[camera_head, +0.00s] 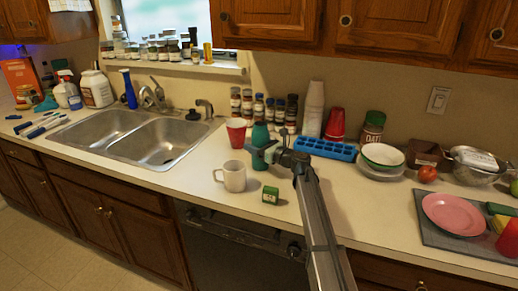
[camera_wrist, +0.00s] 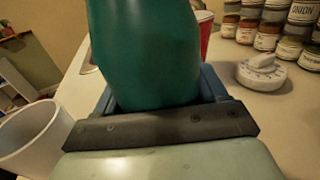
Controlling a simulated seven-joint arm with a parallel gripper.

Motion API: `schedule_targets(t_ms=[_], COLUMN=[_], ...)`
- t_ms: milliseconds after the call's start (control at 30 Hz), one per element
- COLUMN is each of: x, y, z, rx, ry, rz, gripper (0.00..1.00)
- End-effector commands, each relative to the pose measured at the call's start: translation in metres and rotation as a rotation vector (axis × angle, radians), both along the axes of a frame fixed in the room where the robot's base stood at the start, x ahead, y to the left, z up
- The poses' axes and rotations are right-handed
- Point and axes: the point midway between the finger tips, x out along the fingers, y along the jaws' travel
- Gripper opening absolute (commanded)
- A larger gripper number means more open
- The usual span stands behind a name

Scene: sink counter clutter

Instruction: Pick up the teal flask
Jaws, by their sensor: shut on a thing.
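The teal flask (camera_head: 260,133) is upright on the counter area right of the sink, partly hidden by my gripper (camera_head: 264,152) in the head view. In the wrist view the flask (camera_wrist: 145,55) fills the upper middle, between the two blue-grey fingers of my gripper (camera_wrist: 158,92). The gripper is shut on the flask's body. The flask's base is low near the counter in the head view; I cannot tell whether it touches it.
A white mug (camera_head: 232,177) stands close at left, with a red cup (camera_head: 236,132) behind it. A white timer (camera_wrist: 278,74) and spice jars (camera_wrist: 262,34) stand behind. A blue tray (camera_head: 322,148) is at right.

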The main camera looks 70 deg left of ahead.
Motion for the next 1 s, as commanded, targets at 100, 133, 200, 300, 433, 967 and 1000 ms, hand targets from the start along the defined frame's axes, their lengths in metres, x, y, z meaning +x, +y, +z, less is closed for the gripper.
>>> schedule_targets(t_ms=[100, 133, 200, 300, 433, 967, 1000], x=[0.000, 0.000, 0.000, 0.000, 0.000, -0.056, -0.065], y=[0.000, 0.000, 0.000, 0.000, 0.000, -0.028, -0.033], z=[0.005, 0.008, 0.017, 0.034, 0.058, 0.108, 0.109], rx=[0.001, 0.001, 0.002, 0.003, 0.002, 0.000, -0.001], ry=[0.000, 0.000, 0.000, -0.001, -0.001, -0.001, 0.000], rz=[0.000, 0.000, 0.000, 0.000, 0.000, 0.003, 0.002], gripper=[0.36, 0.36, 0.36, 0.36, 0.36, 0.36, 0.36])
